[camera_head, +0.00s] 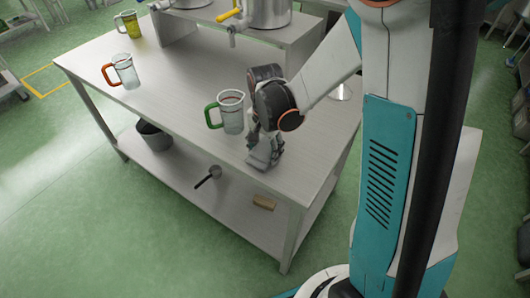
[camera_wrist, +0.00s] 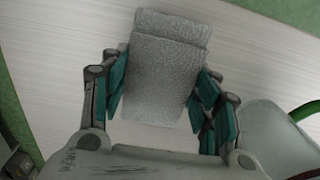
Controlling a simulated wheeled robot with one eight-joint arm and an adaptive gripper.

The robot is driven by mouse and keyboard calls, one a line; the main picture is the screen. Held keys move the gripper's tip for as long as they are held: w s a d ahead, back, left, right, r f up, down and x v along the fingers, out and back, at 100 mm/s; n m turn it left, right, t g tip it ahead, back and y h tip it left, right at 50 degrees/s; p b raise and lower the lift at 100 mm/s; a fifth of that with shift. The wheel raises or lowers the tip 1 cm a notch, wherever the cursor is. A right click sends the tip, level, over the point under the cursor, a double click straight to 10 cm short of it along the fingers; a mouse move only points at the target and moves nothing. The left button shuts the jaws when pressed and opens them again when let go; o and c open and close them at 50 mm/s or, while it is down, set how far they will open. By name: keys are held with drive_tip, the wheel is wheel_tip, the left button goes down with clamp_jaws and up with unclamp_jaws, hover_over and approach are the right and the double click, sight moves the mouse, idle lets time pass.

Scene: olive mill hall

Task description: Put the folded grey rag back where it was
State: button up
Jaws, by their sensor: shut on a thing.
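The folded grey rag (camera_wrist: 165,65) shows in the wrist view between the teal-padded fingers of my gripper (camera_wrist: 160,95), which is shut on it. The fold lies across its upper end, and the pale tabletop (camera_wrist: 60,70) is behind it. In the head view my gripper (camera_head: 264,152) points down low over the near right part of the table (camera_head: 180,105), close to its front edge. I cannot tell the rag clearly from the fingers there, nor whether it touches the tabletop.
A jug with a green handle (camera_head: 232,115) stands just left of my gripper and shows in the wrist view (camera_wrist: 272,140). Orange-handled (camera_head: 124,74) and yellow (camera_head: 131,25) jugs stand farther left. Steel vats (camera_head: 266,12) stand behind on a raised shelf. The table's front left is clear.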

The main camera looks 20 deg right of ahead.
drive_tip(key=shift+f, duration=0.25)
drive_tip(key=shift+f, duration=0.1)
drive_tip(key=shift+f, duration=0.15)
drive_tip(key=o, duration=1.3)
